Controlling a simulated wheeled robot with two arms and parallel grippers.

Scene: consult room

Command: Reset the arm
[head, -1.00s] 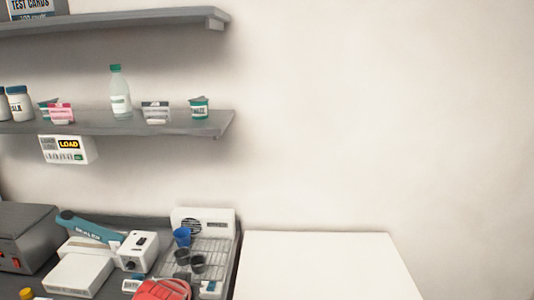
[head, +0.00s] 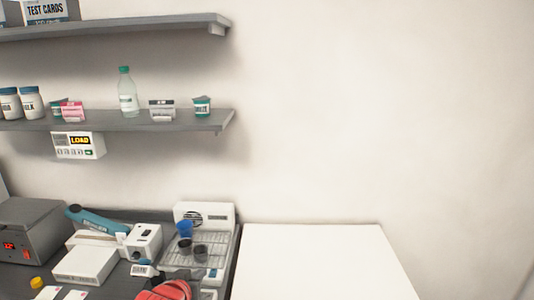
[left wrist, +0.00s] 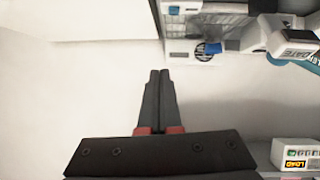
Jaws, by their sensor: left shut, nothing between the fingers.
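My left gripper (left wrist: 160,74) shows in the left wrist view with its two dark fingers together and nothing between them. Its fingertips stand in front of the pale wall, apart from the things around them. In the head view I cannot clearly make out the left gripper. My right gripper is in neither view.
A white rack unit (head: 222,217) with small cups stands on the dark counter, beside a red item (head: 165,291) and a grey box (head: 38,232). A bare white table (head: 310,255) lies right. A shelf (head: 190,121) holds a bottle (head: 127,92); a LOAD panel (head: 80,146) hangs below.

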